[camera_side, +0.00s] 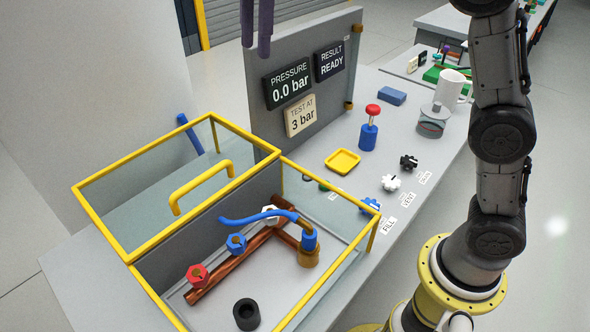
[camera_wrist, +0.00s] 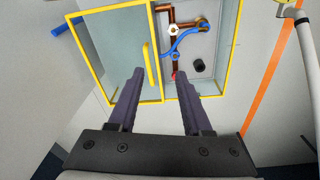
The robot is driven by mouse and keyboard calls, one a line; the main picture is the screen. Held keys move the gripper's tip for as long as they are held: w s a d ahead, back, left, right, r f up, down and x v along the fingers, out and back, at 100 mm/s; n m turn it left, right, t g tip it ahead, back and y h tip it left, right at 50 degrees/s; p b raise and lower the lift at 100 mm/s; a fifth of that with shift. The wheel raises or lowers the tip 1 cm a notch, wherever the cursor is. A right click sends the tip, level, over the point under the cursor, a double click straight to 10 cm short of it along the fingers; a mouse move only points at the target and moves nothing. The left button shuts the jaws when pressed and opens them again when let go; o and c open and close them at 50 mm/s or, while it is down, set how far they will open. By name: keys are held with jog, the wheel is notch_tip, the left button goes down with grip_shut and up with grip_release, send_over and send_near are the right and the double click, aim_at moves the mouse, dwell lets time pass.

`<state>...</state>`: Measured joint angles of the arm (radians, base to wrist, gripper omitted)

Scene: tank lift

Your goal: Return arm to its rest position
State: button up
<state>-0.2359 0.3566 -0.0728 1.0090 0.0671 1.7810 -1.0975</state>
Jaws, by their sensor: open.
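My gripper (camera_wrist: 158,88) is open and empty in the wrist view, its two dark fingers apart. Its fingertips (camera_side: 256,45) also show at the top of the side view, high above the bench and apart from everything there. My arm rises on the right of the side view. Below is a yellow-framed tank (camera_side: 341,265) with its clear lid (camera_side: 174,201) swung open to the left. Inside the tank are a copper pipe (camera_side: 232,266), a blue hose (camera_side: 262,215), red and blue valve knobs and a black cylinder (camera_side: 246,314).
A grey panel (camera_side: 340,50) with displays reading 0.0 bar, READY and TEST AT 3 bar stands behind the tank. A yellow tray (camera_side: 342,161), a red-topped blue tool (camera_side: 369,130), a blue block (camera_side: 392,96), a gauge (camera_side: 433,121), a white mug (camera_side: 452,88) and several knobs stand on the bench.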

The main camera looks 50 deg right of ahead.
jog(key=s+d+m+t, duration=0.2)
jog(key=s+d+m, duration=0.15)
jog(key=s, duration=0.45)
jog(key=s+d+m+t, duration=0.1)
jog(key=s+d+m, duration=0.3)
jog(key=s, duration=0.5)
jog(key=s+d+f+m+t, duration=0.1)
jog(key=s+f+m, duration=0.3)
jog(key=f, duration=0.4)
jog(key=s+d+f+m+t, duration=0.1)
jog(key=s+d+f+m, duration=0.2)
jog(key=f, duration=0.5)
jog(key=shift+s+m+h, duration=0.4)
jog(key=shift+s+m, duration=0.05)
jog(key=shift+s, duration=0.1)
